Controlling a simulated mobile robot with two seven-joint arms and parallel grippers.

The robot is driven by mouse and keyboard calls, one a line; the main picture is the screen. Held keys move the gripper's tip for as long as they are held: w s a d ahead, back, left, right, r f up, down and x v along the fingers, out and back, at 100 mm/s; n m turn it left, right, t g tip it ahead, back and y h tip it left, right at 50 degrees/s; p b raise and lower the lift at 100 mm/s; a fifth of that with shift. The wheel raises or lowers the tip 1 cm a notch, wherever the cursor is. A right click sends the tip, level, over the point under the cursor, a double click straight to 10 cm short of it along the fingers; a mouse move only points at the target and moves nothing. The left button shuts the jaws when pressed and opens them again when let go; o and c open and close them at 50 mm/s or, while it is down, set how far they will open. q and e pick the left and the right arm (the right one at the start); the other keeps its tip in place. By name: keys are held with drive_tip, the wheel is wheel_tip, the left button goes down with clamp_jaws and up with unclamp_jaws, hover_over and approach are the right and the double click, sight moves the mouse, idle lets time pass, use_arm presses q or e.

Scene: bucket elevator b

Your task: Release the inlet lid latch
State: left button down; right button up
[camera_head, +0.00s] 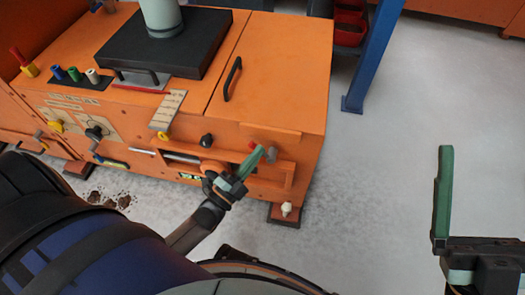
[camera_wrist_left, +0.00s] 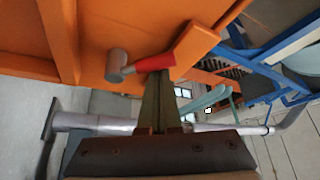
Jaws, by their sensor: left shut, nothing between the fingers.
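The orange machine (camera_head: 190,120) has a lid with a black handle (camera_head: 232,78) on its top right. A small latch-like part with a grey cylindrical head (camera_wrist_left: 118,66) and a red grip (camera_wrist_left: 158,66) sits on its orange front; its grey end also shows in the head view (camera_head: 271,154). My left gripper (camera_head: 260,152) is shut and empty, its green fingertips right by the red grip. In the left wrist view the fingertips (camera_wrist_left: 161,74) overlap the grip's lower edge; contact is unclear. My right gripper (camera_head: 443,152) is at the right, away from the machine, with one green finger visible.
A black plate with a grey pipe (camera_head: 163,35) stands on the machine top. Several coloured knobs (camera_head: 74,74) line its left side. A blue post (camera_head: 370,60) and red bins (camera_head: 348,25) stand behind. The pale floor (camera_head: 380,170) at right is clear.

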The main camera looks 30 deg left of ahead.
use_arm(q)
drive_tip(key=shift+s+a+f+b, duration=0.15)
drive_tip(key=shift+a+f+b, duration=0.3)
drive_tip(key=shift+f, duration=0.4)
drive_tip(key=shift+s+a+f+b, duration=0.1)
drive_tip(key=shift+a+f+b, duration=0.1)
drive_tip(key=shift+a+f, duration=0.5)
use_arm(e)
drive_tip(key=shift+a+f, duration=0.1)
drive_tip(key=shift+f, duration=0.6)
use_arm(q)
drive_tip(key=shift+s+f, duration=0.1)
drive_tip(key=shift+f, duration=0.45)
use_arm(e)
drive_tip(key=shift+f, duration=0.15)
use_arm(q)
drive_tip(key=shift+r, duration=0.15)
